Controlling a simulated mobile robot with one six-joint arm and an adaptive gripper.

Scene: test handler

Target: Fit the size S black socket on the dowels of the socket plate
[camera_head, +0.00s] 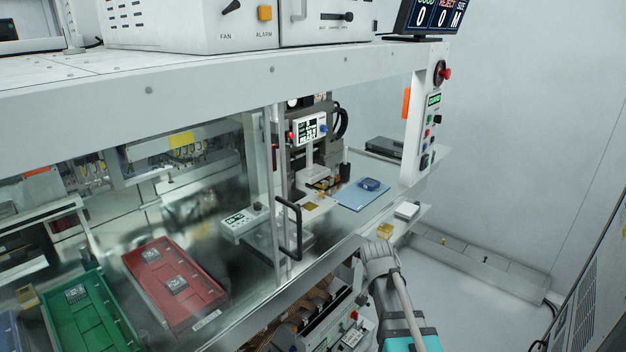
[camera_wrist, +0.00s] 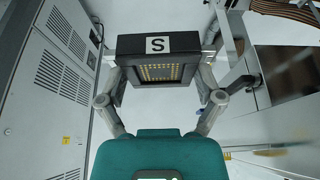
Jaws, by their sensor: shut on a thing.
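My gripper (camera_wrist: 160,82) is shut on the black socket (camera_wrist: 128,46) in the wrist view. One finger is on each side of it. The socket has a white label with the letter S and a panel of gold contacts. In the head view my gripper (camera_head: 378,250) is in front of the machine's right part, below the worktop edge. The socket is not clearly visible there. I cannot make out the socket plate or its dowels with certainty.
A clear door with a black handle (camera_head: 291,228) stands left of my arm. Red (camera_head: 158,258) and green (camera_head: 105,318) trays are at lower left. Open floor is at right.

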